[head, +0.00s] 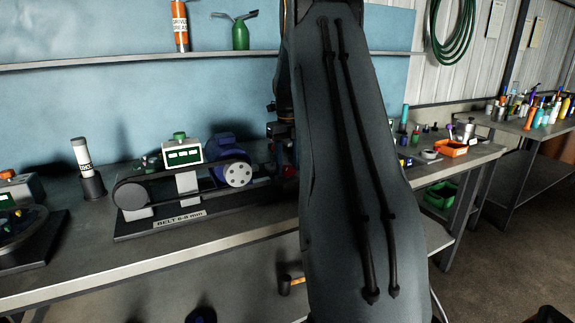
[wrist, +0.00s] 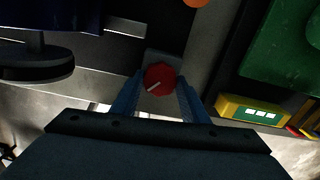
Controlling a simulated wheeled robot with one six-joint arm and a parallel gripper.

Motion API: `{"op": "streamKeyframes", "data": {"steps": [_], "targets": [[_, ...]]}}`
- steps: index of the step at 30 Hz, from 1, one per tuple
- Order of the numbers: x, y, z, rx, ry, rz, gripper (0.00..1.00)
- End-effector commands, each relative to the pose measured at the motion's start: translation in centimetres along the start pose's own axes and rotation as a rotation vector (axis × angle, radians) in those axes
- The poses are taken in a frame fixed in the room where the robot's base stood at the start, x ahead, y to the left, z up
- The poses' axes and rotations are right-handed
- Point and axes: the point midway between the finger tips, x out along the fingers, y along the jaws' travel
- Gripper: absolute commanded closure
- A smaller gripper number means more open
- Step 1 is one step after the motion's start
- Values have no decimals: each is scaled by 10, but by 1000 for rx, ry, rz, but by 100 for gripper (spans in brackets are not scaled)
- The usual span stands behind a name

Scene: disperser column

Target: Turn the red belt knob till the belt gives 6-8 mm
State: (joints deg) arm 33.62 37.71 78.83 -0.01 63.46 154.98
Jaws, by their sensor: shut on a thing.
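In the wrist view the red belt knob (wrist: 160,79), with a white pointer line slanting to its lower left, sits between the two blue fingers of my gripper (wrist: 159,92). The gripper is shut on the knob. In the head view the belt drive (head: 180,178) stands on the bench, with a dark belt around two pulleys and a blue motor. A plate on its base (head: 180,221) reads "BELT 6-8 mm". A small box with a lit green display (head: 183,155) stands behind the belt. My arm hides the knob and gripper in the head view.
A white-capped dark cylinder (head: 87,165) stands left of the belt drive. An orange tray (head: 451,147) sits on the bench at right, with a green bin (head: 441,194) below. In the wrist view a yellow-green box (wrist: 250,111) lies right of my gripper.

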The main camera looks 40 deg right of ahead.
Motion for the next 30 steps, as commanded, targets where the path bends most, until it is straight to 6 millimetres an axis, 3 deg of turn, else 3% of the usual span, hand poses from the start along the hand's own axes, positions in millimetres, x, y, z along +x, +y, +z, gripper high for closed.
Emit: {"op": "streamKeyframes", "data": {"steps": [8, 9, 12, 23, 30], "targets": [[-2, 0, 0, -1, -2, 0, 82], [-2, 0, 1, -1, -2, 0, 56], [-2, 0, 0, -1, -2, 0, 40], [-5, 0, 1, -1, -2, -1, 40], [-39, 0, 2, -1, -5, -2, 40]]}}
